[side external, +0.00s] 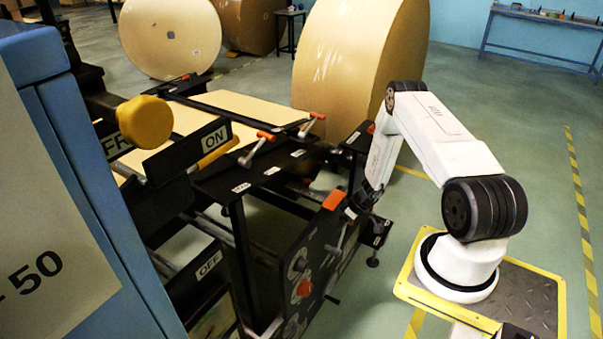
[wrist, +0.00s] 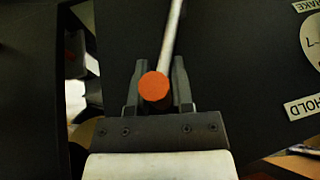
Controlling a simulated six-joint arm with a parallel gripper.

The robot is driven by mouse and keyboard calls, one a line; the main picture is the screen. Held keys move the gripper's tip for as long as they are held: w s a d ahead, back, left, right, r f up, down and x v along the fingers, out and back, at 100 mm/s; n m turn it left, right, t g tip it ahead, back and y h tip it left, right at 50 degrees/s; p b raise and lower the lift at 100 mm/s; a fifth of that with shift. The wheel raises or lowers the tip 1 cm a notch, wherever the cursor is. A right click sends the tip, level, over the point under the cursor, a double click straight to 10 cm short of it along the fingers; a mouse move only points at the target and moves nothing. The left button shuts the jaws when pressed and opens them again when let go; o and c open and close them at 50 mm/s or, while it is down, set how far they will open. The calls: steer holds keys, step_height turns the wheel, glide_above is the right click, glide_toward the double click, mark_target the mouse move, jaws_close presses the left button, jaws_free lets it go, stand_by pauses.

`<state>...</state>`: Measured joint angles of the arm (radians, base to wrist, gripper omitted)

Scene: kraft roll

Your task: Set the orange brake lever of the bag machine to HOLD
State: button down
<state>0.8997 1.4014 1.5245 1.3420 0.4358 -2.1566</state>
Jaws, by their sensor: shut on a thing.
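The brake lever (wrist: 171,42) shows in the wrist view as a pale rod with a round orange knob (wrist: 153,86) at its near end. The rod runs up and slightly right. My gripper (wrist: 158,76) has one dark finger on each side of the knob and is shut on it. A white HOLD label (wrist: 304,107) is to the right of the knob, apart from it. In the side external view my gripper (side external: 354,207) is at the near side of the bag machine (side external: 262,235). The lever is hard to make out there.
An orange patch (side external: 333,199) is on the machine beside my gripper. Two other orange-tipped handles (side external: 265,136) (side external: 317,116) stand on the machine top. A red knob (side external: 304,287) is on the side panel. Large kraft rolls (side external: 361,62) stand behind.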

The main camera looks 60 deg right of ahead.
steer(key=a, duration=0.9)
steer(key=shift+s+f, duration=0.15)
steer(key=shift+s, duration=0.2)
stand_by(1.1)
steer(key=shift+c, duration=2)
jaws_free()
steer(key=shift+w+d, duration=0.1)
steer(key=shift+w, duration=0.15)
steer(key=v, duration=0.8)
